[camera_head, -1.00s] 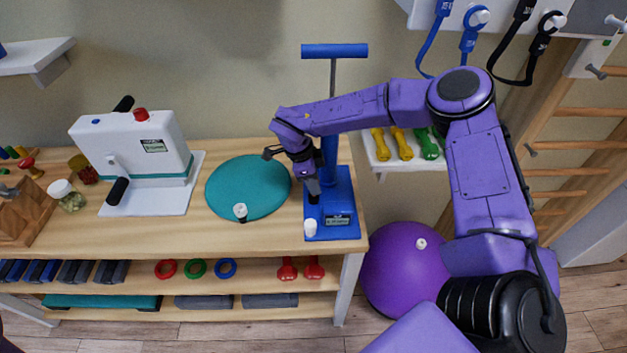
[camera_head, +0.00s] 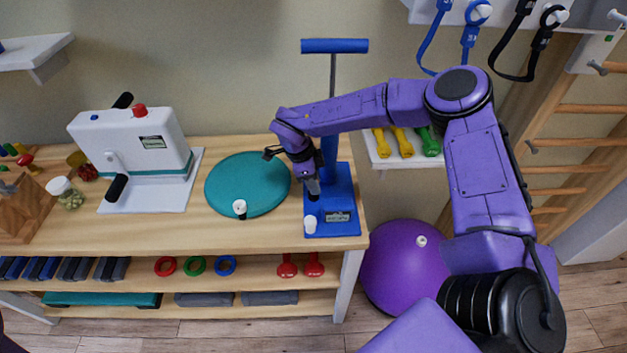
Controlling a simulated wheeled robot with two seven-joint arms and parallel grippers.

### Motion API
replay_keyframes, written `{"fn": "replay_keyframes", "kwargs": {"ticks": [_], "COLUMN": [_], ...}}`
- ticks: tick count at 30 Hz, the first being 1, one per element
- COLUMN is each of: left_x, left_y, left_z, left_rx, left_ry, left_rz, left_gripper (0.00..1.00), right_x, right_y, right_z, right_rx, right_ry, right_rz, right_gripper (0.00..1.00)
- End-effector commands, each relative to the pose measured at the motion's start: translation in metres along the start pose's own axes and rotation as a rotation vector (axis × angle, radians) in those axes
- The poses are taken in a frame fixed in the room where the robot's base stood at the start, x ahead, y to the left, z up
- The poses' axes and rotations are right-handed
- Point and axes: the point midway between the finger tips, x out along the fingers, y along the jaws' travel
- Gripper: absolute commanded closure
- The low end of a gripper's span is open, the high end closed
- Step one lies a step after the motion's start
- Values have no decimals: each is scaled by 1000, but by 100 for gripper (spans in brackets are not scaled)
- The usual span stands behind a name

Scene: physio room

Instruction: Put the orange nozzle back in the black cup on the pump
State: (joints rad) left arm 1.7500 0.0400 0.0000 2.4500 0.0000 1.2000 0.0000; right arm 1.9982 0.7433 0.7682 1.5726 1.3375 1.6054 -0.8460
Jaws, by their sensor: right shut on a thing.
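The blue pump (camera_head: 343,203) stands upright at the right end of the wooden bench, its T-shaped handle (camera_head: 334,46) raised on a thin rod. My right gripper (camera_head: 313,187) points down at the left side of the pump base. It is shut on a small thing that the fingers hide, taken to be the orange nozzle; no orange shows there. A small black part, which looks like the black cup (camera_head: 313,197), shows just under the fingertips. I cannot tell whether the held thing is inside it or above it. My left gripper is not in view.
A white-topped small piece (camera_head: 310,224) stands at the pump's front left corner. A teal disc (camera_head: 235,172) with another white-topped piece (camera_head: 240,209) at its front edge lies left of the pump. A white machine (camera_head: 135,150) stands further left. A purple ball (camera_head: 400,275) is on the floor.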

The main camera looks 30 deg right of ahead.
Motion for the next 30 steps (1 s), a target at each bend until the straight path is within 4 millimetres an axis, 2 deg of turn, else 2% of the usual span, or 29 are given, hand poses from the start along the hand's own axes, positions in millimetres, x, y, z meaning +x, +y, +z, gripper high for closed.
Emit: {"fn": "replay_keyframes", "kwargs": {"ticks": [6, 7, 9, 23, 30], "left_x": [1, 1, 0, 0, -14], "left_y": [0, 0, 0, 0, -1], "left_z": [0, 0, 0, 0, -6], "left_rx": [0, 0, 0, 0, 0], "left_ry": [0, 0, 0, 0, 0], "left_rz": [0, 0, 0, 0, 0], "left_gripper": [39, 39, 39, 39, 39], "right_x": [3, 3, 3, 2, -13], "right_y": [0, 0, 0, 0, 0], "right_z": [1, 1, 1, 1, -4], "right_rx": [0, 0, 0, 0, 0], "right_ry": [0, 0, 0, 0, 0], "right_rz": [0, -1, 0, 0, 0], "right_gripper": [100, 64, 44, 43, 43]}}
